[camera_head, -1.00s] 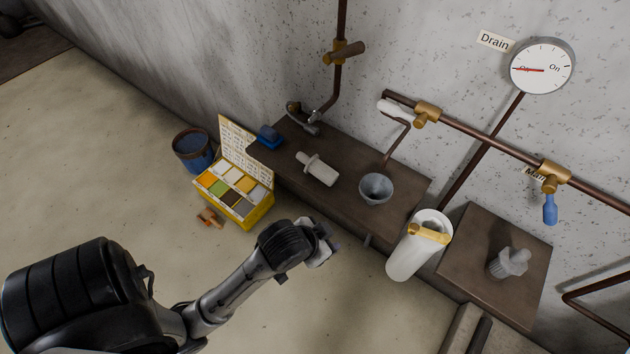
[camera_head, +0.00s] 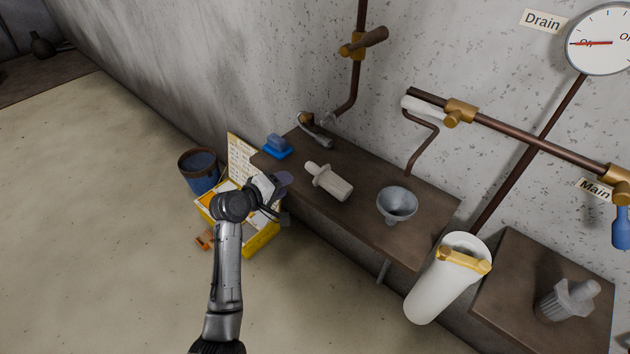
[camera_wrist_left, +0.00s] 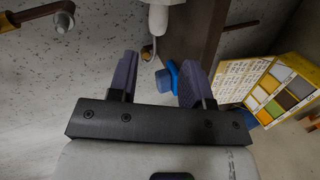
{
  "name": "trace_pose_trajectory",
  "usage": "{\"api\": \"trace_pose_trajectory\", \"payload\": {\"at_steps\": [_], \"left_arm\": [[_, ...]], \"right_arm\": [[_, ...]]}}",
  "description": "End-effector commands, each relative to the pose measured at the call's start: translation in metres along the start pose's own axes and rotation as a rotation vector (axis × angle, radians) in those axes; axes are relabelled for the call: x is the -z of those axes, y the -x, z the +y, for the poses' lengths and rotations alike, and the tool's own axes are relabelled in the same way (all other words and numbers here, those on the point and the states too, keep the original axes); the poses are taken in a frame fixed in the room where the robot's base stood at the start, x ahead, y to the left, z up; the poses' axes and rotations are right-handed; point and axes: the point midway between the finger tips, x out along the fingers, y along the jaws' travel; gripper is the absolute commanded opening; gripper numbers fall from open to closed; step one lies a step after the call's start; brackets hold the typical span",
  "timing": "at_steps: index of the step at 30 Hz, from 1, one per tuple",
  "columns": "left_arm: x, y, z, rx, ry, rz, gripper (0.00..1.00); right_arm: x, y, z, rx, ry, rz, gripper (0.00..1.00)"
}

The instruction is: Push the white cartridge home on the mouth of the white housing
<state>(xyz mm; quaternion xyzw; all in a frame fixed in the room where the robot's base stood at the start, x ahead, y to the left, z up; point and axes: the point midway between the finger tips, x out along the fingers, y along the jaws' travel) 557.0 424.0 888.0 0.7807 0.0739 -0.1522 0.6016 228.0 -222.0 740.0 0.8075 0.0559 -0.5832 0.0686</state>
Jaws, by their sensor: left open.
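A white cartridge (camera_head: 333,183) with a ribbed body and a flanged neck lies on its side on the dark bench. What looks like its neck end shows at the top of the left wrist view (camera_wrist_left: 159,14). A tall white housing (camera_head: 436,290) stands at the bench's right end, with a yellow band across its open top. My left gripper (camera_head: 283,182) is left of the cartridge, near the bench's front edge, apart from it. Its two fingers are open in the left wrist view (camera_wrist_left: 158,80), with nothing held. My right gripper is not in view.
A grey funnel (camera_head: 397,203) and a blue block (camera_head: 277,147) are on the bench. A second, greyer ribbed part (camera_head: 568,300) is on the right-hand block. A yellow case (camera_head: 262,240) and a blue bucket (camera_head: 199,172) stand on the floor. Pipes run along the wall.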

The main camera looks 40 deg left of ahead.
Motion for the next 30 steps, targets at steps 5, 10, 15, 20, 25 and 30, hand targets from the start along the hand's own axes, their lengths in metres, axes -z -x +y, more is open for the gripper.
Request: {"api": "trace_pose_trajectory", "payload": {"at_steps": [5, 10, 15, 20, 25, 30], "left_arm": [[0.003, -0.003, 0.002, -0.014, 0.1, 0.019, 0.45], [0.003, -0.027, 0.002, -0.014, 0.12, 0.016, 0.45], [0.003, -0.056, 0.002, -0.012, 0.118, 0.017, 0.45], [0.004, -0.076, 0.002, -0.012, 0.118, 0.016, 0.45], [0.004, -0.085, 0.003, -0.012, 0.115, 0.018, 0.45], [0.003, -0.096, 0.001, -0.011, 0.116, 0.016, 0.45]], "right_arm": [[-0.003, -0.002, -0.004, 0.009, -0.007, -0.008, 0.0], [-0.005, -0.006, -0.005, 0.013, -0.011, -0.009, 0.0], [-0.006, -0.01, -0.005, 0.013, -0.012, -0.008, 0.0], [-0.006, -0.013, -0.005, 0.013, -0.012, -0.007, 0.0], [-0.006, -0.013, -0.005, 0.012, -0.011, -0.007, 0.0], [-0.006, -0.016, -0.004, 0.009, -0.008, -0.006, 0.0]]}}
